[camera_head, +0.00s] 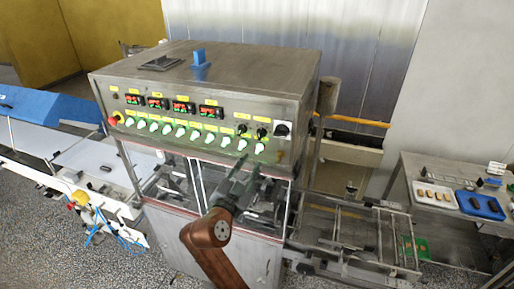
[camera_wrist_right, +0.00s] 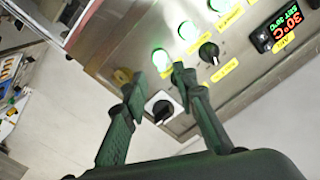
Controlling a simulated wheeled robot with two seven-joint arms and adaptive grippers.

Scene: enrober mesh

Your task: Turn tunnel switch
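The machine's control panel (camera_head: 215,140) has a row of lit green buttons and dark rotary knobs. At its right end sits a larger black switch on a white plate (camera_head: 282,129). This switch also shows in the right wrist view (camera_wrist_right: 162,108), beyond and between the fingers. I cannot read which label says tunnel. My right gripper (camera_head: 248,172) is in front of the machine, just below the panel's right part. In the right wrist view my right gripper (camera_wrist_right: 156,84) is open, with nothing held between its fingers. My left gripper is not in view.
Black knobs (camera_wrist_right: 208,52) and lit green buttons (camera_wrist_right: 162,58) are close to the right fingers. A yellowish knob (camera_wrist_right: 122,76) is beside the left-hand finger in that view. A mesh conveyor frame (camera_head: 350,235) and a table with trays (camera_head: 415,165) stand to the right.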

